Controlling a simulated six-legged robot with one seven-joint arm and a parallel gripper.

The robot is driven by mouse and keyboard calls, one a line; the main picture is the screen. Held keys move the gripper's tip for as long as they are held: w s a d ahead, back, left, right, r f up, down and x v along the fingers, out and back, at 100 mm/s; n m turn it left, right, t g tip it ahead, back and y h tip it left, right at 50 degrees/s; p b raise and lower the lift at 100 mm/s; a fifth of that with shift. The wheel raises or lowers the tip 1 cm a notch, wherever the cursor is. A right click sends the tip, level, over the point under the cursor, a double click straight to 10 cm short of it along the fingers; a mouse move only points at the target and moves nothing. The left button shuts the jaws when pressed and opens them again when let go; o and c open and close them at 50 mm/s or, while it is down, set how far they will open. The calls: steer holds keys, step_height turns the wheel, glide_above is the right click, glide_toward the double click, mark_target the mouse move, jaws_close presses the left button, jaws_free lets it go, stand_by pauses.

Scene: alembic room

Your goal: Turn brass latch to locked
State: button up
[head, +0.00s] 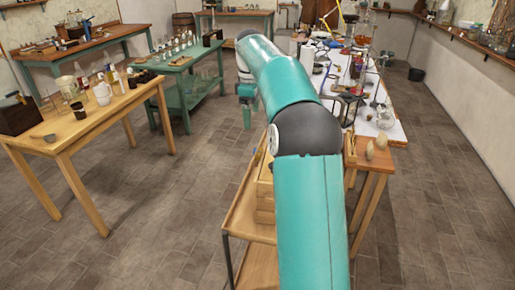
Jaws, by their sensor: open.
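My teal arm reaches forward through the middle of the head view and bends down at its far end. My gripper (247,117) is small there, pointing down past the left side of the arm, and is open. Nothing shows between its fingers. I cannot make out a brass latch in this view. A wooden box (265,212) on a wooden cart (238,215) stands partly behind my arm, and its far side is hidden. The gripper appears apart from the box.
A wooden table (75,128) with jugs and bottles stands left. A green table (188,62) with glassware stands behind it. A long cluttered white-topped bench (392,128) runs along the right. Tiled floor (165,215) is clear between the left table and the cart.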

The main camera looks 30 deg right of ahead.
mark_target(259, 152)
steer(key=d+f, duration=0.1)
steer(key=f, duration=0.4)
steer(key=d+f, duration=0.1)
steer(key=f, duration=0.4)
steer(key=d+f, duration=0.1)
steer(key=f, duration=0.4)
steer(key=shift+w+f, duration=0.3)
steer(key=shift+w, duration=0.05)
steer(key=c, duration=1)
